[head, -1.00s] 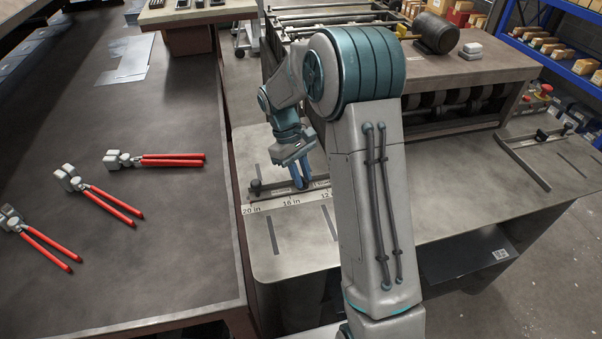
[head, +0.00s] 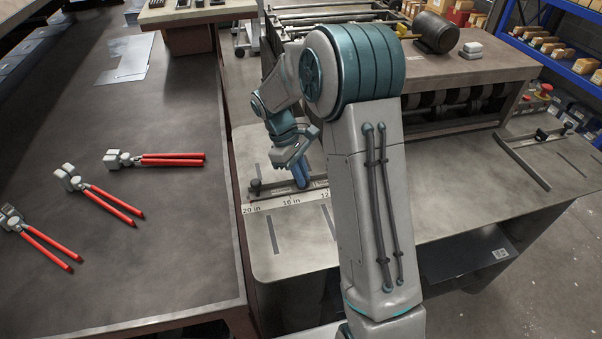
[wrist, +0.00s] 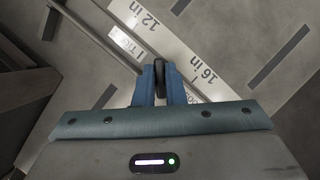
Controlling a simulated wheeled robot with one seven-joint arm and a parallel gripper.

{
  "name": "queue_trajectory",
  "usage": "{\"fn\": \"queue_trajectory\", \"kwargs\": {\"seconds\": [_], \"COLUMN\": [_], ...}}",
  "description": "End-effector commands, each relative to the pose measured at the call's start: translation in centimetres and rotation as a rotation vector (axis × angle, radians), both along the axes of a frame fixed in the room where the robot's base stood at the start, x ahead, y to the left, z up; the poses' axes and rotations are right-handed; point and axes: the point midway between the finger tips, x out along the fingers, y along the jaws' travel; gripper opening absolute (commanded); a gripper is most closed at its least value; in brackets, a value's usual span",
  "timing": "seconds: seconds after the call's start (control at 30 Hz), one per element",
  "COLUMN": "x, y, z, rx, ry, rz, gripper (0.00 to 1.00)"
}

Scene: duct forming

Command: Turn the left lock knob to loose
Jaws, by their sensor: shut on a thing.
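My gripper (head: 302,178) reaches down to the left stop bar (head: 270,191) on the metal table, beside the inch scale (head: 262,206). In the wrist view its two blue fingers (wrist: 160,92) are shut on a dark, narrow knob (wrist: 160,70), which I take to be the left lock knob. The knob shows upright between the fingertips, with the 12 in and 16 in marks on either side. In the head view the fingers hide the knob. Its lock setting cannot be read.
A second stop bar (head: 524,162) lies on the right of the metal table (head: 450,200). Several red-handled tools (head: 172,160) lie on the dark bench at left. A roller machine (head: 470,75) stands behind. Slots (head: 273,236) cut the table top.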

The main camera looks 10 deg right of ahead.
Motion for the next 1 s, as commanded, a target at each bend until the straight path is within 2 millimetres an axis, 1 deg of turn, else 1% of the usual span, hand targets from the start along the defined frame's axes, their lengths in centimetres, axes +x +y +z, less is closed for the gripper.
{"fn": "queue_trajectory", "kwargs": {"seconds": [0.03, 0.07, 0.1, 0.53, 0.67, 0.77, 0.8, 1.0], "x": [0.0, 0.0, 0.0, 0.1, 0.1, 0.1, 0.3, 1.7], "y": [0.0, 0.0, 0.0, 0.0, -0.1, -0.2, -0.1, 0.9], "z": [0.1, 0.1, 0.1, 0.0, 0.0, 0.0, 0.3, 4.2], "rx": [0.0, 0.0, 0.0, 0.001, 0.0, 0.001, 0.001, 0.001], "ry": [-0.001, -0.002, -0.001, -0.002, -0.002, -0.001, -0.003, -0.006], "rz": [0.0, -0.001, -0.001, -0.023, -0.113, -0.237, -0.276, -0.267], "gripper": [0.0, 0.18, 0.19, 0.19, 0.19, 0.19, 0.19, 0.19]}}
